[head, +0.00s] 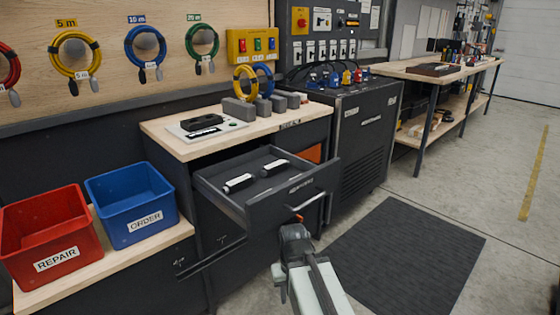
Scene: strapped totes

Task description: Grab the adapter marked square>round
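Two dark adapters with white labels lie apart in the open drawer (220,200): a nearer-left adapter (238,183) and a farther-right adapter (276,166). Their markings are too small to read, so I cannot tell which is square>round. My gripper (297,226) is in front of the drawer, just below its front panel and close to the handle (308,201). Its fingers are mostly hidden by its own body, and I cannot tell whether it touches the handle. Both adapters are beyond it, to its upper left.
The workbench top (165,140) above the drawer carries a black device (202,122) on a pale plate and several grey blocks. A red REPAIR bin (45,230) and blue ORDER bin (132,205) stand left. A dark mat (405,255) covers floor at right.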

